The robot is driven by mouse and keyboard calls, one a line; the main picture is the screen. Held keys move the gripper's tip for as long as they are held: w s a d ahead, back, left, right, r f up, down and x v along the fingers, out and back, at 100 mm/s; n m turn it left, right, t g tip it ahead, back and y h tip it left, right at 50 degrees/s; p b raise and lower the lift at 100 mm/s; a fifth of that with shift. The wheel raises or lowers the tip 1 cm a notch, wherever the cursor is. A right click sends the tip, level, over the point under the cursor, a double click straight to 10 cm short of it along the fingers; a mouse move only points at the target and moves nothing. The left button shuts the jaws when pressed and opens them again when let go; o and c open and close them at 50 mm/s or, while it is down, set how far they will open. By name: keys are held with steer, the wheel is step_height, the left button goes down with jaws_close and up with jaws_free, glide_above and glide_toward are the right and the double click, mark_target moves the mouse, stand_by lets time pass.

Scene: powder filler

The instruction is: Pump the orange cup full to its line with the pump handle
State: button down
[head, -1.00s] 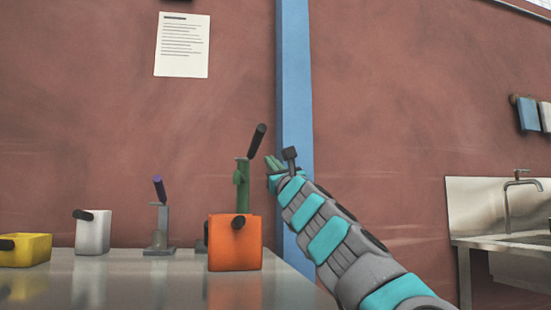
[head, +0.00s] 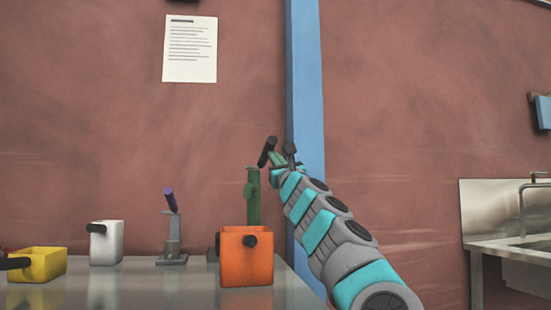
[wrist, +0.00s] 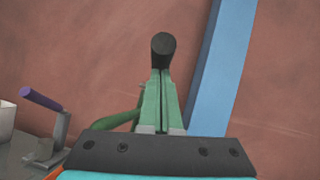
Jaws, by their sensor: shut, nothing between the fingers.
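The orange cup (head: 246,262) stands on the steel table in the head view, with its black side handle facing me. Behind it rises the green pump (head: 253,200); its black pump handle (head: 266,151) leans up to the right. My gripper (head: 276,159) is just right of the pump handle, its green fingers shut and empty. In the wrist view the pump handle (wrist: 163,50) shows end-on just beyond the tips of my gripper (wrist: 164,75); I cannot tell whether they touch. A sliver of the orange cup (wrist: 45,149) shows at lower left. The cup's inside is hidden.
A white cup (head: 106,243) and a yellow cup (head: 38,265) stand left on the table (head: 150,290). Between them and the orange cup is a grey pump with a purple handle (head: 170,201). A blue post (head: 307,100) runs up the wall behind my arm. A sink (head: 520,245) is at right.

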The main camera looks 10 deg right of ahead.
mark_target(275, 144)
step_height(275, 144, up, 3)
steer(key=p, duration=0.3)
steer(key=shift+w+r, duration=0.15)
steer(key=shift+r+p, duration=0.2)
steer(key=shift+p, duration=0.15)
